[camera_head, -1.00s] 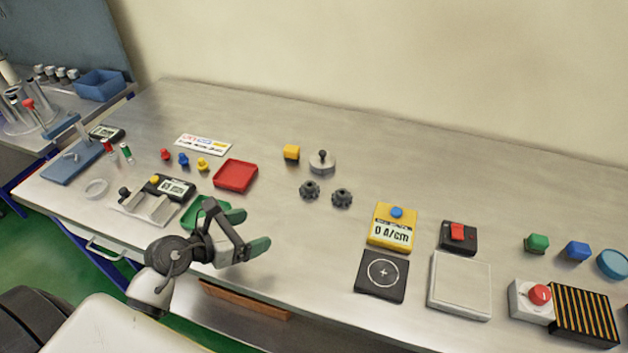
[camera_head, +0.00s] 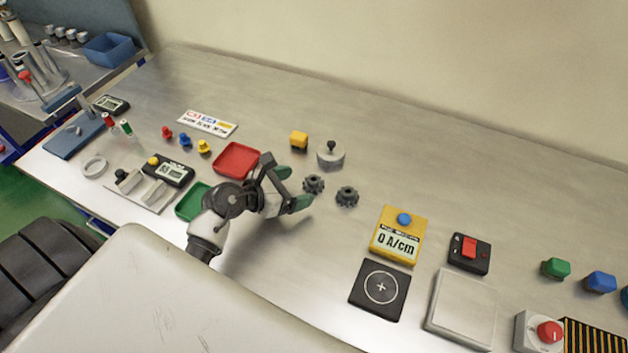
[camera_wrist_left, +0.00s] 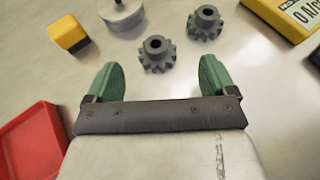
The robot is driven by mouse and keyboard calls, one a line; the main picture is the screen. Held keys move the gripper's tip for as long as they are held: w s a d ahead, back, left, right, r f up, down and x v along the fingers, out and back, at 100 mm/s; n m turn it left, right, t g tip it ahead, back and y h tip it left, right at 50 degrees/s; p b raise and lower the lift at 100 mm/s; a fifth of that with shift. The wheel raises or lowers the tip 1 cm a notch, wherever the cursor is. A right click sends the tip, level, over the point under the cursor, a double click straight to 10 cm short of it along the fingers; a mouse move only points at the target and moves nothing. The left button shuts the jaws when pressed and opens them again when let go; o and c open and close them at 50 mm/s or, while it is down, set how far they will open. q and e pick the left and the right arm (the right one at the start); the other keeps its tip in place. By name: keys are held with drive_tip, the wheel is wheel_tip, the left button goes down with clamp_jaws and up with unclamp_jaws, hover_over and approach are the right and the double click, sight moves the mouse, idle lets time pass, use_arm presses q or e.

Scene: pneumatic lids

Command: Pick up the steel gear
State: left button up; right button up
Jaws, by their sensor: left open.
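Two dark grey toothed gears lie on the steel table. The left gear (camera_head: 313,184) is close to my left gripper (camera_head: 294,189), just beyond its fingertips. The right gear (camera_head: 347,196) lies a little further right. I cannot tell by looks which one is steel. In the left wrist view, one gear (camera_wrist_left: 157,54) lies ahead of the gap between the green fingertips, and the other gear (camera_wrist_left: 205,22) is farther off to the upper right. My left gripper (camera_wrist_left: 161,80) is open and empty. My right gripper is not in view.
A grey round weight with a knob (camera_head: 330,155) and a yellow block (camera_head: 299,139) stand behind the gears. A red tray (camera_head: 237,160) and green tray (camera_head: 192,201) are to the left. A yellow meter (camera_head: 398,236) stands to the right. The table behind is clear.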

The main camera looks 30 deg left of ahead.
sight(312, 179)
use_arm(q)
drive_tip(key=x, duration=0.1)
drive_tip(key=p+x, duration=0.1)
drive_tip(key=x, duration=0.2)
drive_tip(key=shift+w+r, duration=0.2)
drive_tip(key=shift+w, duration=0.3)
drive_tip(key=shift+w+d+f, duration=0.1)
drive_tip(key=shift+w+f, duration=0.05)
drive_tip(key=shift+w, duration=0.05)
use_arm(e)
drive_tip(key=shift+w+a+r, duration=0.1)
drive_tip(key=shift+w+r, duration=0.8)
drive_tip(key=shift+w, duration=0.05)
use_arm(q)
drive_tip(key=shift+c, duration=0.4)
drive_tip(key=c, duration=1)
drive_tip(key=shift+c, duration=0.3)
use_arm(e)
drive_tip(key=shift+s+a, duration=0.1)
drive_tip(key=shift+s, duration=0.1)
